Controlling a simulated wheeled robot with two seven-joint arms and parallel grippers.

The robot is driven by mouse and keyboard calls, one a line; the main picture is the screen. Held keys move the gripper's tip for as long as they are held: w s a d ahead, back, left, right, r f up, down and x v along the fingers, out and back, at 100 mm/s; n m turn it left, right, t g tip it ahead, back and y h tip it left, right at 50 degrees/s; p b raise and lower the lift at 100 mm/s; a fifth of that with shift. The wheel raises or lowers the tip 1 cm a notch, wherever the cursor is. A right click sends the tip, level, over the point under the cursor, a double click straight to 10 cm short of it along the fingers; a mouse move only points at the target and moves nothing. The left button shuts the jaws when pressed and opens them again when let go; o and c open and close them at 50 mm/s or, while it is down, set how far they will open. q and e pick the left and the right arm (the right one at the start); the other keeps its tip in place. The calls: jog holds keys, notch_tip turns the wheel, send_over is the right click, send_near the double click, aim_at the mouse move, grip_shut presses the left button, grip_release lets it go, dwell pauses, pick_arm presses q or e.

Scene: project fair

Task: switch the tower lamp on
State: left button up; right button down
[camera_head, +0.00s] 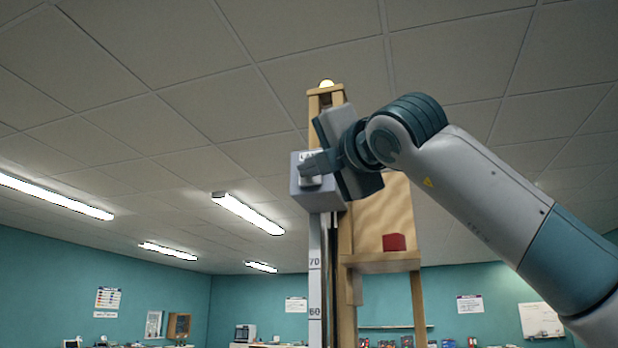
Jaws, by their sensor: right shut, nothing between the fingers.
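A wooden tower (346,235) stands upright in the middle of the view. The tower lamp (327,83) is a small round bulb on its top. The bulb looks bright and pale yellow. A grey box (318,202) is fixed to the tower's left front below the lamp, with a partly covered white label on its face. My right gripper (305,170) is shut and empty, with its fingertips in front of the box just below the label. The fingers cover the switch area, and I cannot tell whether they touch it. My left gripper is out of view.
A ruler strip with marks 60 and 70 (315,285) runs down below the box. A wooden shelf (383,264) with a red block (394,242) sits right of the tower post. My right arm fills the right side. The space left of the tower is clear.

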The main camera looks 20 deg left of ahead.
dwell(0.3)
jog(key=s+b, duration=0.5)
jog(key=s, duration=0.1)
jog(key=shift+a, duration=0.15)
